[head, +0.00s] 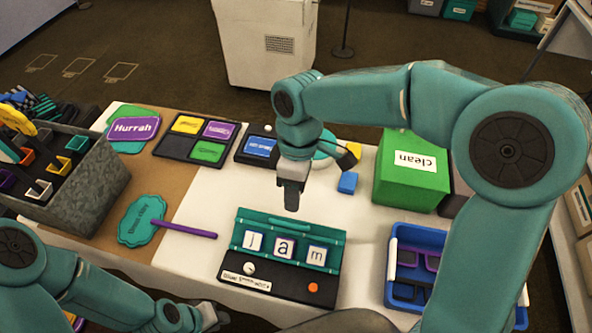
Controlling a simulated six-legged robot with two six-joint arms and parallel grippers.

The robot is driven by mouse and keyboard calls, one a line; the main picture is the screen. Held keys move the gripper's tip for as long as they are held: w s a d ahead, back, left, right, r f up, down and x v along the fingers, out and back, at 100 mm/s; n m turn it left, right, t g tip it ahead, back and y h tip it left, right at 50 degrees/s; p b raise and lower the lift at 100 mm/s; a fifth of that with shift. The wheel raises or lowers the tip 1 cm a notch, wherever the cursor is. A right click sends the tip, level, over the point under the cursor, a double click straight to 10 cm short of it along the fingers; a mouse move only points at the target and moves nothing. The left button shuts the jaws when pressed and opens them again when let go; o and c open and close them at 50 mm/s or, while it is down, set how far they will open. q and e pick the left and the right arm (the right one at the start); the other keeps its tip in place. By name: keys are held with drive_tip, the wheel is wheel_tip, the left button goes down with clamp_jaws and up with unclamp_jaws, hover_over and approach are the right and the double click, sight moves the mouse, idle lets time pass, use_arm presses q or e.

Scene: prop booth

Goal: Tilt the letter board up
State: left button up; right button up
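The letter board (268,271) stands on the white part of the table, with a teal panel, a teal top edge and white letter tiles reading "j", "a", "m" (284,248). Its dark base in front carries a white knob, an orange button (312,287) and a printed label strip. I cannot tell how steeply the panel leans. My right gripper (291,205) points down just behind the board's top edge; its fingers look close together, but the gap does not show clearly. My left gripper (218,316) is low at the front, left of the board, partly cut off by the picture edge.
A blue bin (393,234) stands right of the board, with a green "clean" box (413,172) behind it. A blue block (348,183) lies beyond the board. A teal sign with a purple handle (184,230) lies left. A grey bin (97,194) stands far left.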

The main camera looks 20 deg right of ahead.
drive_tip(key=r, duration=0.3)
drive_tip(key=w+r, duration=0.1)
drive_tip(key=r, duration=0.1)
drive_tip(key=shift+d+r, duration=0.15)
drive_tip(key=shift+d, duration=0.15)
drive_tip(key=shift+s, duration=0.1)
